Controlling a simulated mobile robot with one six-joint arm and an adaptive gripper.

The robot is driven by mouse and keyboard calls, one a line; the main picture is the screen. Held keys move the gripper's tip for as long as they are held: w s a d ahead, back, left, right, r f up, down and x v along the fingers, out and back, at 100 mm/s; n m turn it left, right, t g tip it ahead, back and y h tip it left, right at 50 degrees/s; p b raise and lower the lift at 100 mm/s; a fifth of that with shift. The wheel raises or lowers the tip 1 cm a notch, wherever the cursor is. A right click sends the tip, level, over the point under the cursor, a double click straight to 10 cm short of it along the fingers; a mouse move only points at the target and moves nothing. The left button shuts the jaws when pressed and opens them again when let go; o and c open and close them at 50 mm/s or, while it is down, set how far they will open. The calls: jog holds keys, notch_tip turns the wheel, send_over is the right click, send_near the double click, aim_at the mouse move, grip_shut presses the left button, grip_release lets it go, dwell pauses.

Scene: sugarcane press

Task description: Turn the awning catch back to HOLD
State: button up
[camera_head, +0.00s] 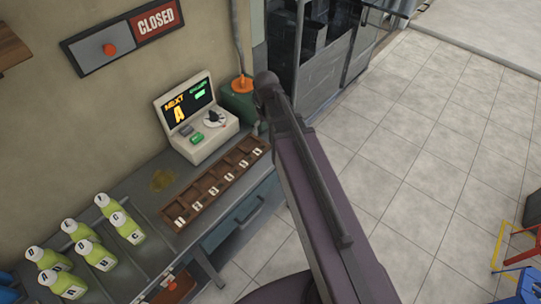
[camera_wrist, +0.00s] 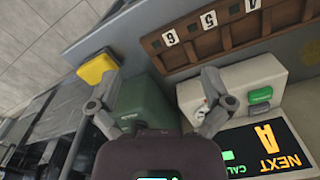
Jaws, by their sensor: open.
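No awning catch can be made out for certain, and no HOLD marking is readable. A dark green box (camera_head: 238,103) with an orange collar and a pipe stands beside the order console (camera_head: 208,137). In the wrist view the green box (camera_wrist: 147,112) lies beyond my open, empty gripper (camera_wrist: 160,78), between its spread fingers. A yellow block on a grey base (camera_wrist: 97,68) shows near the left fingertip. The right finger overlaps the console's white housing (camera_wrist: 187,97). My arm hides part of the area right of the green box in the head view.
The console screen (camera_head: 188,106) reads NEXT A. A wooden numbered rack (camera_head: 213,185) runs along the counter. Several labelled green bottles (camera_head: 98,255) stand at the lower left. A CLOSED sign (camera_head: 122,37) hangs on the wall.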

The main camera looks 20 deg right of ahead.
jog(key=s+f+m+b, duration=0.1)
jog(key=s+f+b, duration=0.1)
jog(key=s, duration=0.5)
jog(key=shift+s+a+f+m+b, duration=0.3)
jog(key=shift+f+b, duration=0.1)
jog(key=shift+f, duration=0.2)
jog(key=shift+s, duration=0.45)
dwell(1.1)
